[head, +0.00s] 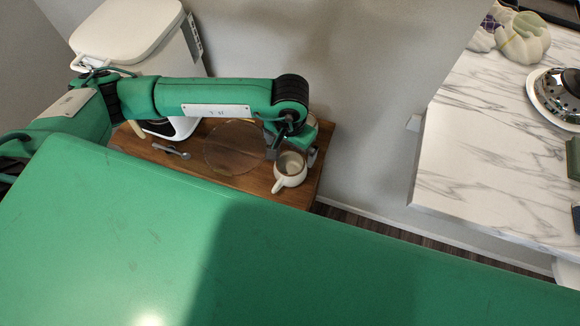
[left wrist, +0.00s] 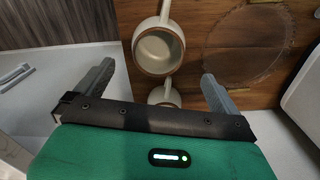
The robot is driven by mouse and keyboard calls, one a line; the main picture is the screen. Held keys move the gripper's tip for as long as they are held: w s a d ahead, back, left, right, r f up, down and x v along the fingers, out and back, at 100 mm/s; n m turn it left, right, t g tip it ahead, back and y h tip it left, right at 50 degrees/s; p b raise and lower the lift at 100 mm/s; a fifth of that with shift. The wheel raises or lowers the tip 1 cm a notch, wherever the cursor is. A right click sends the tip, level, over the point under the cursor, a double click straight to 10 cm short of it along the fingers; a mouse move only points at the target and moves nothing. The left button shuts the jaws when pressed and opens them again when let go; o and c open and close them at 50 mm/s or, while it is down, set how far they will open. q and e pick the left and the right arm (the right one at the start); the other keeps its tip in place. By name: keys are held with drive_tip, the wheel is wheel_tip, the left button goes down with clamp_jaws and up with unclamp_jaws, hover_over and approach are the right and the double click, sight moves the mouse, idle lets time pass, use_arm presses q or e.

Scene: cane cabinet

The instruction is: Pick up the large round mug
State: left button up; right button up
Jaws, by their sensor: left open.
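A cream mug (head: 291,168) stands upright at the right front of a wooden cabinet top, its handle toward me. In the left wrist view this mug (left wrist: 158,51) is seen from above, open and empty, beyond the fingertips. A second, smaller-looking cream mug (left wrist: 164,94) sits beside it, partly hidden by my gripper's body. I cannot tell for sure which is the large round one. My left gripper (head: 292,155) is open just behind and above the front mug; in the wrist view the left gripper (left wrist: 158,82) has its fingers spread, holding nothing. My right gripper is out of view.
A clear round plate (head: 231,148) lies left of the mugs, with a grey utensil (head: 171,151) farther left. A white bin-like appliance (head: 135,45) stands at the back left. A marble counter (head: 500,140) is at right. The wall (head: 375,100) is close behind.

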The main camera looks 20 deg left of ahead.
sight(290, 164)
use_arm(q)
wheel_tip(290, 164, down, 4)
drive_tip(key=shift+f+p, duration=0.15)
drive_tip(key=shift+p, duration=0.3)
drive_tip(key=f+p, duration=0.1)
drive_tip(key=f, duration=0.2)
drive_tip(key=f+p, duration=0.1)
drive_tip(key=shift+s+f+p, duration=0.25)
drive_tip(key=shift+s+p, duration=0.05)
drive_tip(key=shift+d+f, duration=0.1)
drive_tip(key=shift+f, duration=0.3)
drive_tip(key=c, duration=1.2)
drive_tip(key=shift+o, duration=0.2)
drive_tip(key=shift+r, duration=0.15)
drive_tip(key=shift+w+r+b, duration=0.1)
drive_tip(key=shift+r+b, duration=0.2)
drive_tip(key=shift+r, duration=0.35)
wheel_tip(290, 164, up, 18)
drive_tip(key=b, duration=0.4)
drive_tip(key=shift+r+b, duration=0.25)
drive_tip(key=shift+b, duration=0.1)
